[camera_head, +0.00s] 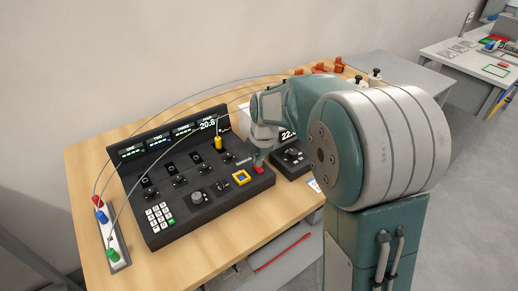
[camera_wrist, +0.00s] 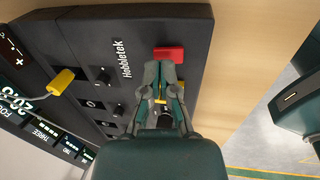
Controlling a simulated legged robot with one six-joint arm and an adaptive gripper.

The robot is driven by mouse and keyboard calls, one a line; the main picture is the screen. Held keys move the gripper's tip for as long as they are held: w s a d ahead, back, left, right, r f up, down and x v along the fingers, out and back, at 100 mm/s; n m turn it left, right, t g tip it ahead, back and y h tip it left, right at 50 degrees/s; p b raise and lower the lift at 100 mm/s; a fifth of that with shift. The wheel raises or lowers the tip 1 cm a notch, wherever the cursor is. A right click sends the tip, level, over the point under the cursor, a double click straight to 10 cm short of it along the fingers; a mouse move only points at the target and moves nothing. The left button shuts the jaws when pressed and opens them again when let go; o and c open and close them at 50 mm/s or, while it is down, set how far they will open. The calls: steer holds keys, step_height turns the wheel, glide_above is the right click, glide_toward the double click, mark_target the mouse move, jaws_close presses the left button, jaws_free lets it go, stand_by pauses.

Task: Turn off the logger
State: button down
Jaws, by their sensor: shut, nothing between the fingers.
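The black console (camera_head: 160,224), which appears to be the logger, sits on the wooden table with its displays lit; the panel labelled FOUR (camera_head: 207,124) reads about 20.8. In the wrist view the console (camera_wrist: 140,25) carries the word Hobbletek. A red switch (camera_head: 259,169) is at its right front corner, and it also shows in the wrist view (camera_wrist: 168,54). My gripper (camera_head: 255,157) is shut and empty right at the red switch. In the wrist view its fingertips (camera_wrist: 159,68) are just below the switch; whether they touch cannot be told. A yellow-framed button (camera_head: 241,177) is beside the switch.
A yellow plug (camera_head: 218,143) with a cable stands in the console. A second device (camera_head: 294,156) with a lit display is to the right, partly behind my arm. Coloured plugs sit on a white strip (camera_head: 114,240) at left.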

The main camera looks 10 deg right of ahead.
steer(key=shift+w+f, duration=0.1)
steer(key=shift+f, duration=0.45)
steer(key=shift+a, duration=0.1)
steer(key=shift+f+g, duration=0.2)
steer(key=shift+g, duration=0.1)
steer(key=shift+s+d, duration=0.35)
steer(key=shift+s, duration=0.4)
